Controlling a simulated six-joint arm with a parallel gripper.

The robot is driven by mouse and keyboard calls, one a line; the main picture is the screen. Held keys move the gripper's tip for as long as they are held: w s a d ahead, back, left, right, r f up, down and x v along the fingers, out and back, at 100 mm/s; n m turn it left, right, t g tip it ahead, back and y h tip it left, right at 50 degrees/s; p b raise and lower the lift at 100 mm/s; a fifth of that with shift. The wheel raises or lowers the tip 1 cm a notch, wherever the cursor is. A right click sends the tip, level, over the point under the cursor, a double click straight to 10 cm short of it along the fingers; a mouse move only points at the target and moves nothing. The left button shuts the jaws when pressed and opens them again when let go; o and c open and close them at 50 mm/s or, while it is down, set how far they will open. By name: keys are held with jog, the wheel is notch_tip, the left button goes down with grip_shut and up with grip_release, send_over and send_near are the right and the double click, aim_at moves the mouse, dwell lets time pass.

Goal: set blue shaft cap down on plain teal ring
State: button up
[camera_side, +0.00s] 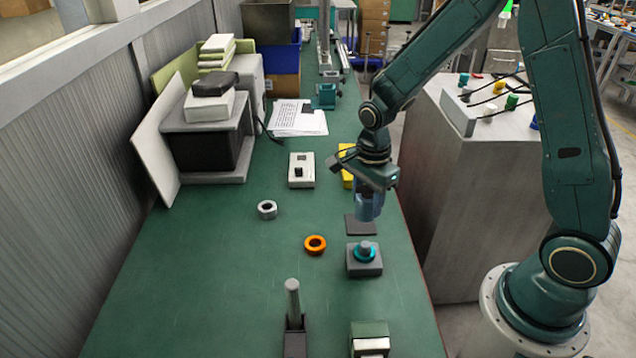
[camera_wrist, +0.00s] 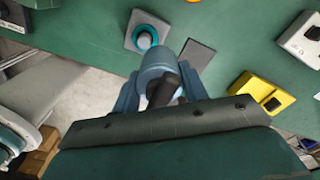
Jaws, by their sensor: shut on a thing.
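My gripper (camera_side: 369,212) is shut on the blue shaft cap (camera_wrist: 157,66) and holds it above the bench. In the side view the cap is hard to tell from the blue fingers. The fingers grip the cap from both sides in the wrist view. The teal ring (camera_side: 356,254) lies on a square grey block (camera_side: 366,270), around a short grey post (camera_side: 366,246). The ring also shows in the wrist view (camera_wrist: 145,41), beyond the cap and apart from it. In the side view the block stands nearer the camera than my gripper.
A dark flat plate (camera_side: 360,226) lies below my gripper. An orange ring (camera_side: 315,253) and a silver ring (camera_side: 267,216) lie to the left. A grey upright rod (camera_side: 293,305) stands near the front. A yellow block (camera_wrist: 262,99) is nearby. The bench's left front is clear.

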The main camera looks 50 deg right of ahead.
aim_at(366, 243)
jog(key=shift+s+a+f, duration=0.4)
jog(key=shift+s+a, duration=0.05)
jog(key=shift+s, duration=0.15)
jog(key=shift+s+a+f, duration=0.35)
jog(key=shift+s+a, duration=0.1)
jog(key=shift+s, duration=0.1)
jog(key=shift+f, duration=0.25)
jog(key=shift+f, duration=2.65)
jog(key=shift+f, duration=0.6)
jog(key=o, duration=0.8)
jog(key=shift+o, duration=0.2)
jog(key=shift+r, duration=0.1)
notch_tip(366, 243, up, 11)
